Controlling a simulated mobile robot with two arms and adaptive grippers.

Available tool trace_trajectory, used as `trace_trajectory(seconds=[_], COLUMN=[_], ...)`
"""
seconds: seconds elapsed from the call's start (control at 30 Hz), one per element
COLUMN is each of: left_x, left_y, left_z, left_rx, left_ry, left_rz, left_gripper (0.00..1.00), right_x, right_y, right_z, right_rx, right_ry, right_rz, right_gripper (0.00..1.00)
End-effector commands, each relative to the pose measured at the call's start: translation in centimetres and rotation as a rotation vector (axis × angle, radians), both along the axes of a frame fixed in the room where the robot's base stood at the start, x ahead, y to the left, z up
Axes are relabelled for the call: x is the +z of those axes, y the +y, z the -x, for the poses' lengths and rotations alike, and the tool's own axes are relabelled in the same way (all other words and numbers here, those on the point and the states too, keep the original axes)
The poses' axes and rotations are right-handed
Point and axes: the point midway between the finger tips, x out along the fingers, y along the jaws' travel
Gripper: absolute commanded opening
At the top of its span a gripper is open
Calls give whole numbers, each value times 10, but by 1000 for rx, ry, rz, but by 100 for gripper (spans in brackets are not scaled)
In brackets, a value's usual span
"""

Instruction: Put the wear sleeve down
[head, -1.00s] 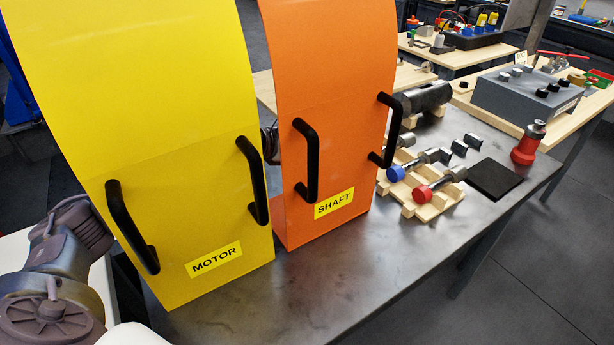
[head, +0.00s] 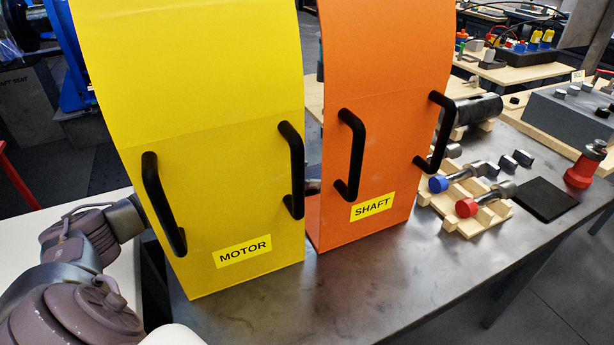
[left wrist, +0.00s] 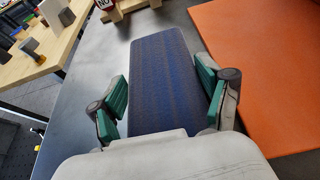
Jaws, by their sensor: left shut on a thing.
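My left gripper (left wrist: 165,97) shows in the left wrist view, with green pads on either side of a long, dark blue, finely textured piece (left wrist: 160,75). It is shut on this piece, which looks like the wear sleeve. The piece points away from the wrist above the grey steel bench (left wrist: 95,70); I cannot tell whether it touches the bench. In the head view my left arm enters at the left and passes behind the yellow MOTOR guard (head: 205,185), which hides the gripper and the piece. My right gripper is not in view.
The orange SHAFT guard (head: 385,130) stands beside the yellow one; both have black handles. To the right are a wooden rack (head: 460,220) with blue- and red-ended gauges, a black mat (head: 543,199) and a red-based tool (head: 584,168). The bench front is clear.

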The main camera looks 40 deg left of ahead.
Motion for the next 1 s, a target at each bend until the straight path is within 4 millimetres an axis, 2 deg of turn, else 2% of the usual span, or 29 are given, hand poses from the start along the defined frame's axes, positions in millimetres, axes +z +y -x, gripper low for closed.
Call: trace_trajectory(seconds=[0.37, 0.4, 0.5, 0.9, 1.0], left_x=[-4, -3, -3, 1, 1], left_y=[0, 0, 0, 0, 6], left_z=[0, 0, 0, 0, 9], left_rx=[1, 1, 0, 0, 2], left_ry=[-1, -1, 0, -2, 3], left_rz=[0, -1, -1, -1, -1], left_gripper=[40, 84, 100, 100, 100], right_x=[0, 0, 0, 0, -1], right_y=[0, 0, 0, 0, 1], right_z=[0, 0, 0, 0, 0], right_rx=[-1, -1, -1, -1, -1], right_ry=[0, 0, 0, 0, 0], right_rz=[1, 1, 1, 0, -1], right_gripper=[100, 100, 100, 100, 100])
